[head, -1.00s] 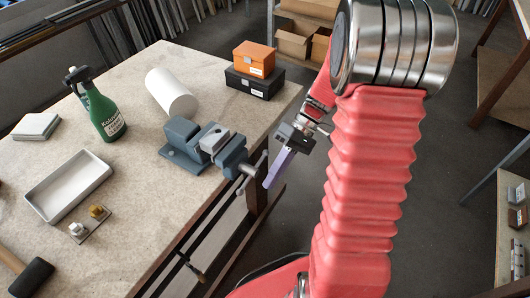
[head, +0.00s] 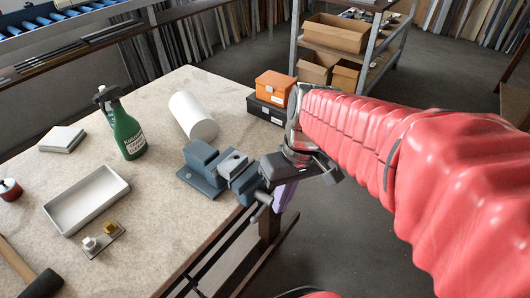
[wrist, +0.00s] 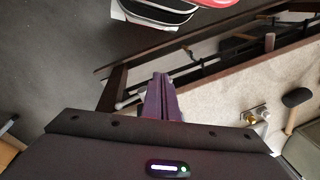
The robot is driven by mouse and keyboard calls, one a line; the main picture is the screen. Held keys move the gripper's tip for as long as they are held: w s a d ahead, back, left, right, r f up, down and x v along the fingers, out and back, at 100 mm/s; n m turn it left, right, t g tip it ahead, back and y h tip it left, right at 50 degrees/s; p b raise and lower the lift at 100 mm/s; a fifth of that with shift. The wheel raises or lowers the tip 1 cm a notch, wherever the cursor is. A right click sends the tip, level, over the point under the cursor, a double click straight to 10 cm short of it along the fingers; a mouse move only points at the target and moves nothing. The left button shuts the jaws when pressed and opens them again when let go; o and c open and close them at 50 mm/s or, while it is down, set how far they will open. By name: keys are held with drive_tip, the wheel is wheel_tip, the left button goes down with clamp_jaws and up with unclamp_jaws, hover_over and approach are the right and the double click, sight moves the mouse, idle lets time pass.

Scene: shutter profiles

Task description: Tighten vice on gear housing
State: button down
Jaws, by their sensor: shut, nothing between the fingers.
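The blue-grey vice (head: 200,172) is mounted at the table's right edge. A lighter grey block, seemingly the gear housing (head: 232,163), sits between its jaws. The vice's handle bar (head: 262,208) sticks out at the screw end, over the table edge. My gripper (head: 284,196) has purple fingers and is shut and empty. In the head view it is just right of the handle, and its body overlaps the screw end. I cannot tell whether it touches. In the wrist view the shut fingers (wrist: 160,97) point toward the table edge, and the vice is not clearly visible.
The table (head: 165,215) also holds a green spray bottle (head: 127,134), a white cylinder (head: 194,117), an orange box (head: 275,86) on a black box (head: 267,110), a white tray (head: 88,198) and a hammer (head: 40,284). Open floor lies right of the table.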

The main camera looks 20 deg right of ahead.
wheel_tip(320, 180, up, 6)
drive_tip(key=s+a+m+t+h, duration=0.1)
drive_tip(key=s+t+h, duration=0.1)
drive_tip(key=t, duration=0.3)
drive_tip(key=shift+s+a, duration=0.35)
drive_tip(key=shift+a, duration=0.05)
